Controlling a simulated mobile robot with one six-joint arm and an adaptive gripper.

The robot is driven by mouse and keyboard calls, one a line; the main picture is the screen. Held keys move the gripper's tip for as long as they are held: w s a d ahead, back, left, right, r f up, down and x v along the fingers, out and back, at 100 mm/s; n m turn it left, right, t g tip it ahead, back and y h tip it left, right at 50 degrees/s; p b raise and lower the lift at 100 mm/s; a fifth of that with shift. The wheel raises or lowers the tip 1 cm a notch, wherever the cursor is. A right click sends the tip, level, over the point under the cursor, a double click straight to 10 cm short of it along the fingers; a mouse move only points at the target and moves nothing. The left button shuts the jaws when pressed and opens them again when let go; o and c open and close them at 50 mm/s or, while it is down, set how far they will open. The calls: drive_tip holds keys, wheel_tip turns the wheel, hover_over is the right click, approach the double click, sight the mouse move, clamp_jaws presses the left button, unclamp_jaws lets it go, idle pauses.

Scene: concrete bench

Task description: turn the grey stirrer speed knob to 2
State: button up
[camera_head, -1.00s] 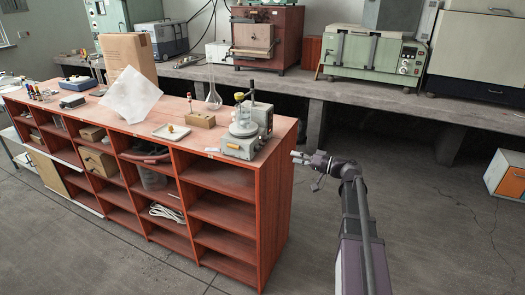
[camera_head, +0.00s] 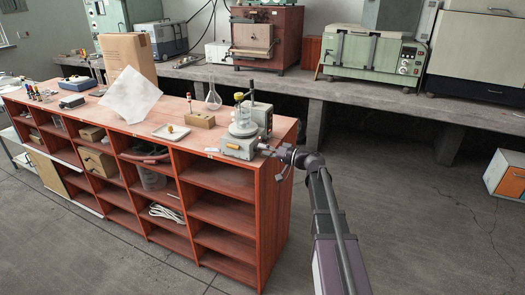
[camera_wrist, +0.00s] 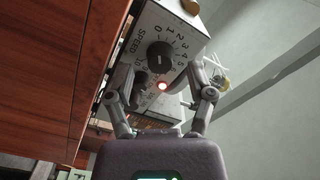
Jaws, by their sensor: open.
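In the head view my gripper (camera_head: 268,151) is close to the stirrer's right front side.
A glass vessel (camera_head: 243,122) stands on the stirrer. A wooden block (camera_head: 201,120) and a white tray (camera_head: 170,132) are to its left. The red shelf unit (camera_head: 262,190) drops off at its front edge. Open floor (camera_head: 420,210) lies to the right.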

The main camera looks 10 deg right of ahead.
drive_tip(key=shift+w+a, duration=0.2)
drive_tip(key=shift+a, duration=0.1)
clamp_jaws()
drive_tip(key=shift+m, duration=0.3)
drive_tip(key=m, duration=0.4)
drive_tip(key=shift+m, duration=2.6)
